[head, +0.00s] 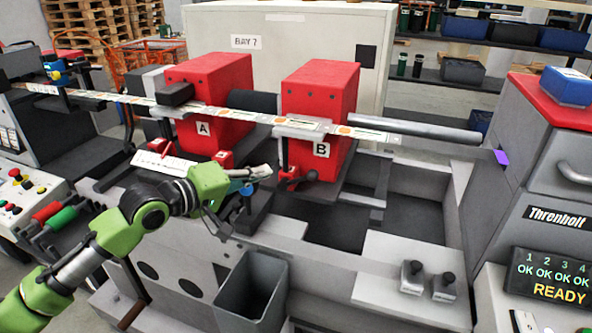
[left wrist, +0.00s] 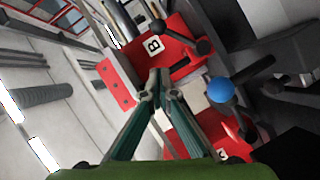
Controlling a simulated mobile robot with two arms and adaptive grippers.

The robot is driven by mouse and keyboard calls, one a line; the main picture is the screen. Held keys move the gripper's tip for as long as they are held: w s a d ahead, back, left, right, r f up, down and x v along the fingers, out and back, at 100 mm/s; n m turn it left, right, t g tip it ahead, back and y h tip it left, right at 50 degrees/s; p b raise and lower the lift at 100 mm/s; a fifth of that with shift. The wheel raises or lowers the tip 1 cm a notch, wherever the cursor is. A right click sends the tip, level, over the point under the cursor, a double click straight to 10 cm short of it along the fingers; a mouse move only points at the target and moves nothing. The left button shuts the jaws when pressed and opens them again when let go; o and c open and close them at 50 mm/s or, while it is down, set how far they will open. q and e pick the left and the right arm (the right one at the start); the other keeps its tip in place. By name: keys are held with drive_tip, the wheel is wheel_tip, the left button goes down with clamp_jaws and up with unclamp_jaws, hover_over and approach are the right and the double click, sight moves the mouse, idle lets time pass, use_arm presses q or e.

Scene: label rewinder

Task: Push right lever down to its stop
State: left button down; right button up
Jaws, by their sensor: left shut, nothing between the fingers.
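My left gripper (head: 264,171) is shut and empty, reaching in front of the gap between red units A (head: 215,132) and B (head: 325,100). Its fingertips meet in the left wrist view (left wrist: 158,76), pointing toward red unit B (left wrist: 176,62). A red lever assembly with dark knobs (head: 292,178) sits low at the front of B, just right of the fingertips. Dark ball knobs (left wrist: 204,46) show beside B in the wrist view. A blue ball knob (left wrist: 221,93) lies right of the fingers, apart from them. I cannot tell which lever is the right one.
A printed label web (head: 345,130) runs across both units. Two dark-knobbed posts (head: 412,277) stand on a pale plate at the front right. A grey bin (head: 252,285) sits below my arm. An open recess (head: 335,232) lies right of the gripper.

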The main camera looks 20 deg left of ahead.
sight(298, 180)
use_arm(q)
drive_tip(key=w+d+f+p, duration=0.3)
drive_tip(key=w+d, duration=0.3)
drive_tip(key=shift+w, duration=0.4)
use_arm(e)
drive_tip(key=r, duration=0.2)
drive_tip(key=w+r, duration=0.1)
drive_tip(key=shift+w+r, duration=0.2)
drive_tip(key=shift+r, duration=0.2)
use_arm(q)
drive_tip(key=shift+d+f, duration=0.1)
drive_tip(key=shift+f, duration=0.05)
drive_tip(key=shift+w, duration=0.1)
